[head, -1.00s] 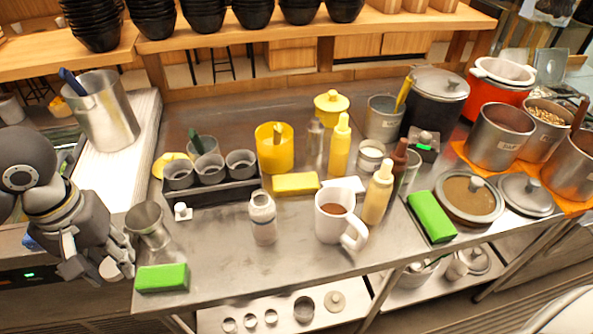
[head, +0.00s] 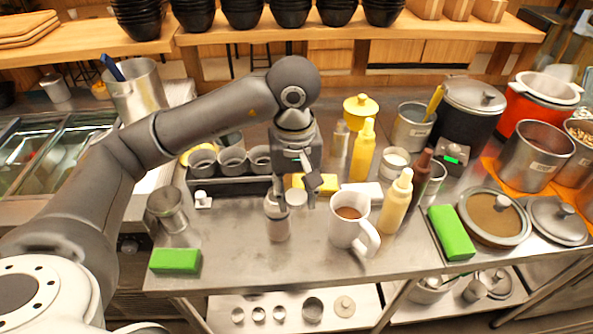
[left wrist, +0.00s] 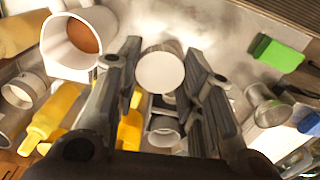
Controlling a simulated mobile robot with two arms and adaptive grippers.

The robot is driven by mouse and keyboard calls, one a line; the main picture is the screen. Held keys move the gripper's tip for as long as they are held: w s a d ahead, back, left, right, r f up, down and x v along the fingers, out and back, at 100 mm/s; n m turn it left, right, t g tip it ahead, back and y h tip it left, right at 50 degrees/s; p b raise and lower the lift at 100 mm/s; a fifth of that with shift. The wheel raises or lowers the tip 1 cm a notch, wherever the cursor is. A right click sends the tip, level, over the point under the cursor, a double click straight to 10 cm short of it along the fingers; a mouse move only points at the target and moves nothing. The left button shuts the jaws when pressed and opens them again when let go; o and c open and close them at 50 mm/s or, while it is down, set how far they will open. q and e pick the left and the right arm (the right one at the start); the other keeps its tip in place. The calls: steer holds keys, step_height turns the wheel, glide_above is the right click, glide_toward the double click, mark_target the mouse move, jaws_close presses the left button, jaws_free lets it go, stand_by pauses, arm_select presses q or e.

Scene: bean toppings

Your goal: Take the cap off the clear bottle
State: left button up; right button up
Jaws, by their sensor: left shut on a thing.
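The clear bottle (head: 279,228) stands upright on the steel table, left of the white mug (head: 347,230). My left gripper (head: 294,196) points down over it from behind. Its fingers are shut on the white cap (head: 297,197), which shows to the upper right of the bottle's neck. The left finger partly hides the bottle's top. In the left wrist view the white cap (left wrist: 161,73) is a round disc between the two fingers, covering most of the bottle below it. I cannot tell how wide any gap between cap and bottle is. My right gripper is not in view.
The mug is close on the right, with sauce bottles (head: 396,202) beyond. A tray of small cups (head: 233,160) and a yellow block (head: 313,182) lie behind. A metal jigger (head: 168,208) and green block (head: 175,261) stand left. The table front is clear.

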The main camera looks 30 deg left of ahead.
arm_select(q)
steer(key=shift+w+n, duration=0.45)
steer(key=shift+n, duration=0.65)
steer(key=shift+w+n, duration=0.3)
steer(key=shift+n, duration=0.7)
steer(key=w+a+f+m+p, duration=0.1)
steer(key=w+a+m, duration=0.35)
steer(key=m, duration=0.95)
steer(key=w+a+f+m, duration=0.1)
steer(key=w+a+m, duration=0.3)
steer(key=m, duration=0.9)
steer(key=f+p, duration=0.1)
steer(key=f, duration=0.3)
steer(key=d+f+p, duration=0.1)
steer(key=f, duration=0.3)
steer(key=w+f+p, duration=0.1)
steer(key=f, duration=0.4)
steer(key=shift+w+d, duration=0.1)
steer(key=shift+d, duration=0.1)
step_height(320, 180, down, 5)
steer(key=shift+r+p, duration=0.15)
steer(key=shift+p, duration=0.55)
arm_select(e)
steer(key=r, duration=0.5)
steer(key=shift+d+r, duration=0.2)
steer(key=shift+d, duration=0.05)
